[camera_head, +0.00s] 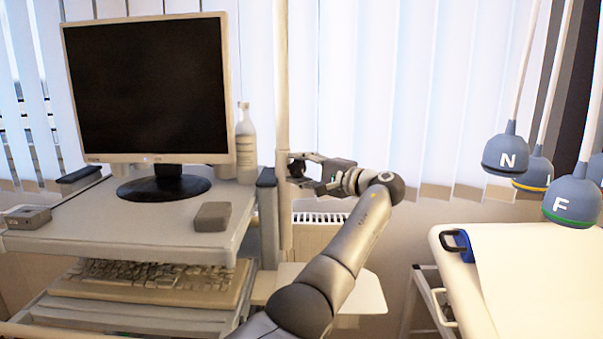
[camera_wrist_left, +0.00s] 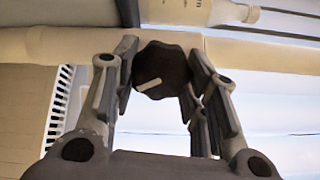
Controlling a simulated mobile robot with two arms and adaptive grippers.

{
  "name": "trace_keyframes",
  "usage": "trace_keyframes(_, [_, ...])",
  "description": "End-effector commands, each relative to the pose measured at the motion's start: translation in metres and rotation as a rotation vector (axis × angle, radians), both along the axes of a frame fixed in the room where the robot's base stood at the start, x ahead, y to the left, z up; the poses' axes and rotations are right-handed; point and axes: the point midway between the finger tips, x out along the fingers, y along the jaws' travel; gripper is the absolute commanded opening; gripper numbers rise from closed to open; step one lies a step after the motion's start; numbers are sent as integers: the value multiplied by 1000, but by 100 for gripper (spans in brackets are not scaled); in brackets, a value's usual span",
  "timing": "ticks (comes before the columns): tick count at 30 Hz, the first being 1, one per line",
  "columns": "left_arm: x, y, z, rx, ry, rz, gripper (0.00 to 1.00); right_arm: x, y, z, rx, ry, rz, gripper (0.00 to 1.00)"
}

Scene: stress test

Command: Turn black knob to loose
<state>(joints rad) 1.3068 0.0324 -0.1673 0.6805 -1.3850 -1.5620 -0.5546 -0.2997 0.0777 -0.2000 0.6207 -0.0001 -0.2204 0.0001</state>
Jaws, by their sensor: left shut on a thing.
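The black knob (camera_wrist_left: 161,70) sits on the pale upright pole (camera_wrist_left: 265,55), which runs across the wrist view. It is dark with a lobed edge and a light bar mark on its face. My left gripper (camera_wrist_left: 160,88) has its fingers on either side of the knob and is shut on it. In the head view my left gripper (camera_head: 297,168) reaches the pole (camera_head: 283,110) just right of the cart, and the knob is mostly hidden there by the fingers. My right gripper is not in view.
A cart with a monitor (camera_head: 148,90), a bottle (camera_head: 246,145) and a keyboard (camera_head: 140,278) stands at left. A radiator (camera_head: 318,232) is behind my arm. Hanging grey units (camera_head: 506,155) and a bed (camera_head: 525,270) are at right.

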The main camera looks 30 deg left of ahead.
Motion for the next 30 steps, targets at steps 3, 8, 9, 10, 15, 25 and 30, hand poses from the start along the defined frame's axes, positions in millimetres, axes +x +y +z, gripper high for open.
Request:
trace_keyframes(3, [0,0,-9,-16,-45,6,17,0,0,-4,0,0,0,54])
trace_keyframes(8, [0,0,-9,-22,-95,6,17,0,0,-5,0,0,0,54])
trace_keyframes(9, [0,0,-9,-23,-102,6,17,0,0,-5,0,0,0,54])
trace_keyframes(10, [0,0,-9,-24,-108,6,17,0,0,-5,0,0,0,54])
trace_keyframes(15, [0,0,-9,-26,-123,6,17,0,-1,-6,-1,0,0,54])
trace_keyframes(25, [0,0,-9,-26,-124,6,17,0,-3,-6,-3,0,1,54])
trace_keyframes(30, [0,0,-8,-24,-124,4,60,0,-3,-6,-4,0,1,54])
